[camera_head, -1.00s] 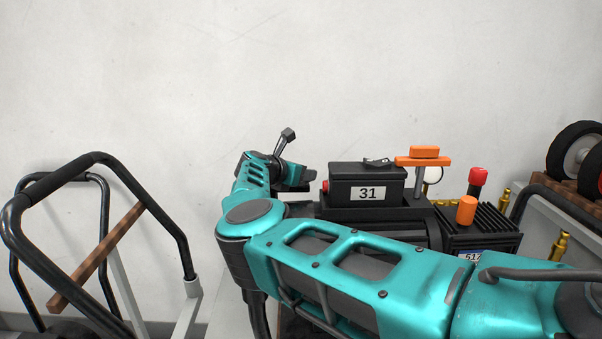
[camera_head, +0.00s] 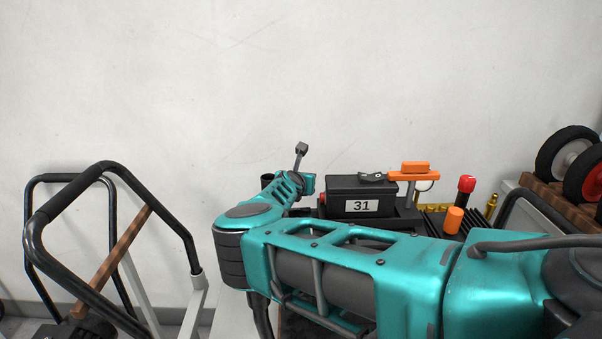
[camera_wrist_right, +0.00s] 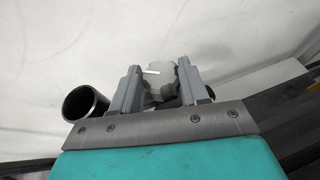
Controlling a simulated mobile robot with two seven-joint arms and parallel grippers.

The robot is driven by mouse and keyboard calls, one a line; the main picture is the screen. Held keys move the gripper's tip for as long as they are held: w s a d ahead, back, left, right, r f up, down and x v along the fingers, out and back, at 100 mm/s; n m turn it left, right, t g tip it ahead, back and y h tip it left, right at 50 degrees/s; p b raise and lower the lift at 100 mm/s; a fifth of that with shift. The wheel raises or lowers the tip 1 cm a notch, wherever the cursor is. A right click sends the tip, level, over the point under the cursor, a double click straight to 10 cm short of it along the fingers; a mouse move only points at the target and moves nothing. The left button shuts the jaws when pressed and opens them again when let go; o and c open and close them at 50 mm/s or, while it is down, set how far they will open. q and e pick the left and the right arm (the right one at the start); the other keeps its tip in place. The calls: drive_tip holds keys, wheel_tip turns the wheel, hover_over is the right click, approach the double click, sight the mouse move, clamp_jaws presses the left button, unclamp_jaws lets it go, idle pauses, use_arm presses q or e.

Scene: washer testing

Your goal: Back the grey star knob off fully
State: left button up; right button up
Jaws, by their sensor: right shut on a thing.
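The grey star knob (camera_wrist_right: 158,84) shows in the right wrist view, with a short white mark on its face. My right gripper (camera_wrist_right: 161,74) has one finger on each side of the knob and is shut on it. The knob's far side and whatever it sits on are mostly hidden behind the gripper. In the head view my right arm reaches across from the right, and its wrist hides the knob and the fingers. My left gripper is in neither current view.
An open dark tube (camera_wrist_right: 86,104) stands left of the fingers. In the head view a black box marked 31 (camera_head: 340,187) stands right of my wrist, with an orange T-shaped part (camera_head: 414,174), an orange cap (camera_head: 453,220) and a red-topped post (camera_head: 466,186) beyond. Black tubular rails (camera_head: 112,232) stand left.

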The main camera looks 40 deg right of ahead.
drive_tip(key=shift+s+n+t+y, duration=0.1)
drive_tip(key=shift+n+t+y, duration=0.6)
drive_tip(key=shift+n+y, duration=0.15)
idle(0.3)
drive_tip(key=o, duration=1.1)
drive_tip(key=shift+c, duration=0.2)
wheel_tip(320, 180, up, 20)
